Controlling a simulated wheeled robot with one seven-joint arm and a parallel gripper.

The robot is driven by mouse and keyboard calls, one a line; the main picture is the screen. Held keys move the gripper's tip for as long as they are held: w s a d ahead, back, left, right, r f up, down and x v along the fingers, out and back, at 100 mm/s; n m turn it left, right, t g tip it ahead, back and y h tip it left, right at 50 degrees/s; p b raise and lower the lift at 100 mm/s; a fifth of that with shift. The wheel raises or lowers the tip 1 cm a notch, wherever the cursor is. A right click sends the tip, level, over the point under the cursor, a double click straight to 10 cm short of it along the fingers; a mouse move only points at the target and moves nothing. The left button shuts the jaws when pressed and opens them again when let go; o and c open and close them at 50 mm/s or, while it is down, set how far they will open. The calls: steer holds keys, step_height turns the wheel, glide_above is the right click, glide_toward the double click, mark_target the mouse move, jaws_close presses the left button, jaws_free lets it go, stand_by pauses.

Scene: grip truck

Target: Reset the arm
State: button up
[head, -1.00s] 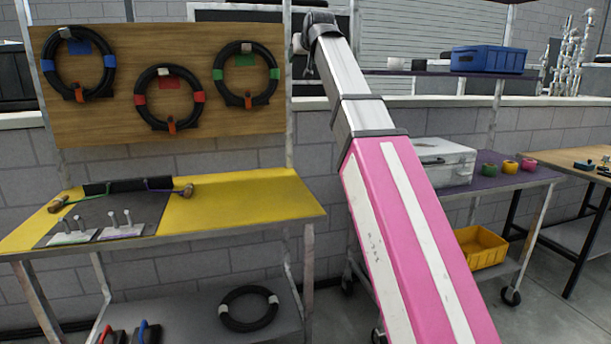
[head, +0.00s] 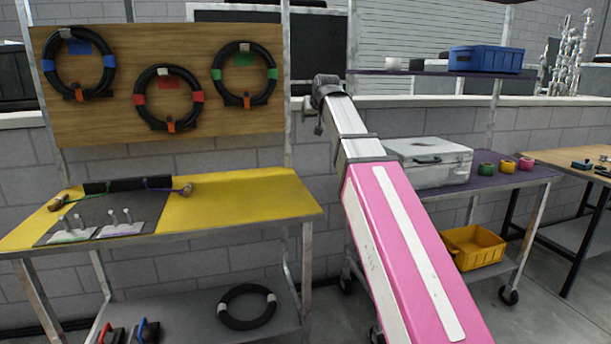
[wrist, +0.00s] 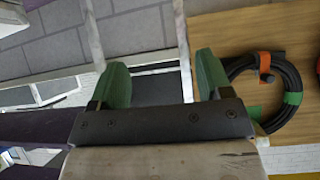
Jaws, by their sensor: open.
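My gripper (wrist: 162,64) shows in the wrist view with its two green fingers spread wide apart. Nothing is between them but the background of wall and a dark panel. In the head view my pink and white arm reaches up from the bottom right. Its far end is beside the right edge of the wooden board, in front of the block wall. The fingers cannot be made out there. In the wrist view a coiled black cable with green bands (wrist: 292,98) on the board is to the right of the fingers, apart from them.
The board (head: 110,118) carries three coiled cables above a yellow-topped workbench (head: 245,196). A cart (head: 530,176) at right holds a silver case (head: 430,168), tape rolls, a blue bin (head: 486,59) above and a yellow bin (head: 474,248) below. Open floor shows between bench and cart.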

steer(key=s+d+f+g+h, duration=0.1)
steer(key=s+d+f+g, duration=0.15)
steer(key=f, duration=0.85)
steer(key=s+d+f+m+g, duration=0.1)
steer(key=s+d+f, duration=0.15)
steer(key=f, duration=0.85)
steer(key=s+d+f+g+h, duration=0.15)
steer(key=d+f, duration=0.25)
steer(key=f, duration=0.7)
steer(key=s+d+f+g, duration=0.2)
steer(key=s+d+f, duration=0.1)
steer(key=s+f, duration=0.7)
steer(key=s+d+f+m+g, duration=0.1)
steer(key=s+d+f+g, duration=0.2)
steer(key=s+f, duration=0.7)
step_height(320, 180, down, 4)
steer(key=shift+d+r+m, duration=0.1)
steer(key=shift+d+m, duration=0.2)
steer(key=shift+d, duration=0.2)
steer(key=shift+s, duration=0.1)
